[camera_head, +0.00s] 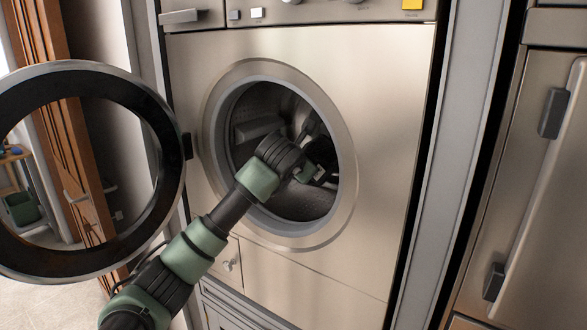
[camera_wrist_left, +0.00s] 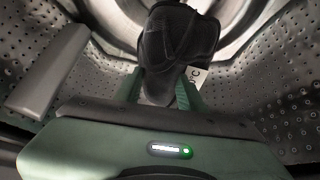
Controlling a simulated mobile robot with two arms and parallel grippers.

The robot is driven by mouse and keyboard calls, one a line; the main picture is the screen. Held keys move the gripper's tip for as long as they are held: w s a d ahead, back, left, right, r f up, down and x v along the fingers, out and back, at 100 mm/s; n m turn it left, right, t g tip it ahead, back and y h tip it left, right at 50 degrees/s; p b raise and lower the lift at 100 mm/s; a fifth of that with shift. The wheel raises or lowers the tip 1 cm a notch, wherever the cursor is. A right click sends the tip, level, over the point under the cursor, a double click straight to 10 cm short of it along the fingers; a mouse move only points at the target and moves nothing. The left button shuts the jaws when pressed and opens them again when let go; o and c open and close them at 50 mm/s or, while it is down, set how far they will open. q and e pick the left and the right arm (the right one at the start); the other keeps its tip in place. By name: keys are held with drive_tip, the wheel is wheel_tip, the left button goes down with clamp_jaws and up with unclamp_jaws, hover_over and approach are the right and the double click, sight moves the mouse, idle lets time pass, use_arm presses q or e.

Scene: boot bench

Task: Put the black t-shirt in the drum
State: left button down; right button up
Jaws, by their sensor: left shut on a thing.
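The washing machine door stands open and my left arm reaches through the round opening into the drum (camera_head: 255,103). My left gripper (camera_head: 318,172) is inside the drum. In the left wrist view, the gripper (camera_wrist_left: 160,92) is shut on the black t-shirt (camera_wrist_left: 178,40), a bunched dark cloth with a small white tag. The perforated drum wall (camera_wrist_left: 275,80) surrounds it. In the head view the cloth is dark and hard to tell from the drum's interior. My right gripper is not in view.
The open round door (camera_head: 165,150) hangs at the left of the opening. A grey drum paddle (camera_wrist_left: 48,70) lies left of the gripper. The metal opening rim (camera_head: 348,165) surrounds my arm. A steel appliance with a long handle (camera_head: 540,180) stands at the right.

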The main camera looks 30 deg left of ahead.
sight(311, 156)
use_arm(q)
drive_tip(key=shift+w+d+f, duration=0.1)
drive_tip(key=shift+w+f, duration=0.05)
drive_tip(key=shift+w, duration=0.9)
drive_tip(key=shift+w+d+f, duration=0.1)
drive_tip(key=shift+w, duration=1)
drive_tip(key=shift+w+d+f, duration=0.1)
drive_tip(key=shift+w+f, duration=0.05)
drive_tip(key=shift+w, duration=0.9)
drive_tip(key=c, duration=0.8)
unclamp_jaws()
drive_tip(key=shift+o, duration=0.2)
drive_tip(key=shift+s, duration=0.2)
drive_tip(key=b+v, duration=0.2)
drive_tip(key=v, duration=0.4)
drive_tip(key=shift+s+d+r+b, duration=0.1)
drive_tip(key=shift+s+r+b, duration=0.05)
drive_tip(key=shift+s+b, duration=0.2)
drive_tip(key=shift+s+d+r, duration=0.15)
drive_tip(key=shift+s, duration=0.15)
